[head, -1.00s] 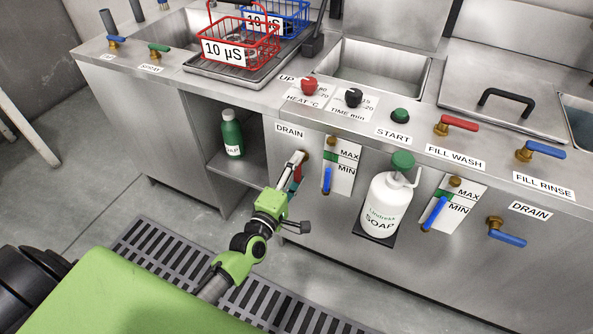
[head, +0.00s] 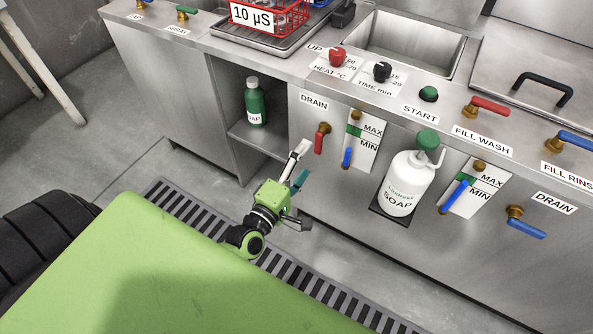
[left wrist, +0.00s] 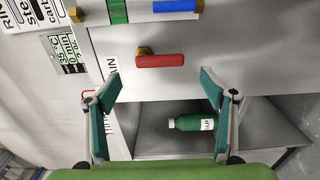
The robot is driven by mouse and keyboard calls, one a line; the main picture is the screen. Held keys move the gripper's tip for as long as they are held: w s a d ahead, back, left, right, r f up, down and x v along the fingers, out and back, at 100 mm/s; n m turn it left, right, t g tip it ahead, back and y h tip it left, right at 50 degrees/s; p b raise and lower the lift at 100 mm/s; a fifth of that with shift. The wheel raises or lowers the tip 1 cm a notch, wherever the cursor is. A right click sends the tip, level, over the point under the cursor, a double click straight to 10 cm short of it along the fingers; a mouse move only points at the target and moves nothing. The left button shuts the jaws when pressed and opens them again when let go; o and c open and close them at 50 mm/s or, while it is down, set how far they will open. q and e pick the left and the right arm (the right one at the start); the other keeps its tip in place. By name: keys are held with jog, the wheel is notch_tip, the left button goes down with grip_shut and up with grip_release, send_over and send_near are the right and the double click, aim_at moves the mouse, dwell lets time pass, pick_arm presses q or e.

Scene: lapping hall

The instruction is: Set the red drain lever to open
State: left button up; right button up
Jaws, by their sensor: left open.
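The red drain lever (head: 320,140) hangs down from its brass valve on the front panel, under the left DRAIN label (head: 314,103). In the left wrist view the red lever (left wrist: 160,61) lies across the picture, beyond the fingertips and between their lines. My left gripper (head: 299,166) is open and empty, apart from the lever, below and to its left in the head view. Both its fingers show spread in the left wrist view (left wrist: 161,88). My right gripper is not in view.
A blue-handled level gauge (head: 348,157) sits right of the lever. A white soap bottle (head: 402,185) stands further right, before another drain valve with a blue lever (head: 526,227). A green bottle (head: 255,103) stands on the open shelf at left. A floor grate (head: 190,217) runs along the front.

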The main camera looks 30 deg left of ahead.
pick_arm(q)
jog(key=s, duration=0.4)
jog(key=shift+s, duration=0.2)
dwell(0.3)
